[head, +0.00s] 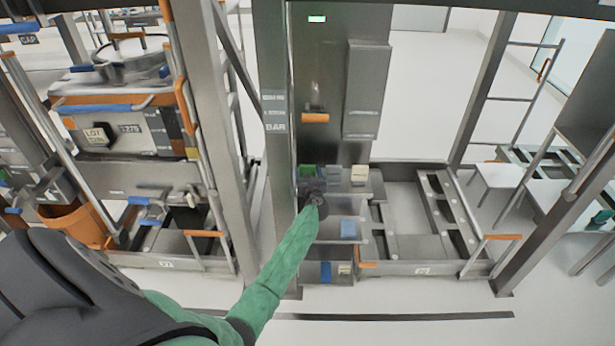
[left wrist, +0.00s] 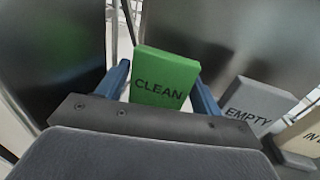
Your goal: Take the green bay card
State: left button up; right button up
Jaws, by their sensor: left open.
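The green card (left wrist: 163,78), marked CLEAN, stands upright in the left wrist view, between the two blue fingers of my left gripper (left wrist: 160,88). The fingers are open, one on each side of it; I cannot tell whether either touches it. In the head view the green card (head: 307,171) shows small at the left end of the top shelf, just beyond my left gripper (head: 312,187). My green-sleeved left arm reaches up to it from below. My right gripper is not in view.
A grey card (left wrist: 258,104) marked EMPTY stands just right of the green one, with a beige card (left wrist: 302,132) beyond it. A dark metal panel (head: 335,80) rises behind the shelf. A steel post (head: 275,150) stands close on the left.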

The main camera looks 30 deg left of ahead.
pick_arm(q)
jog(key=c, duration=0.7)
jog(key=shift+c, duration=0.2)
jog(key=shift+r, duration=0.15)
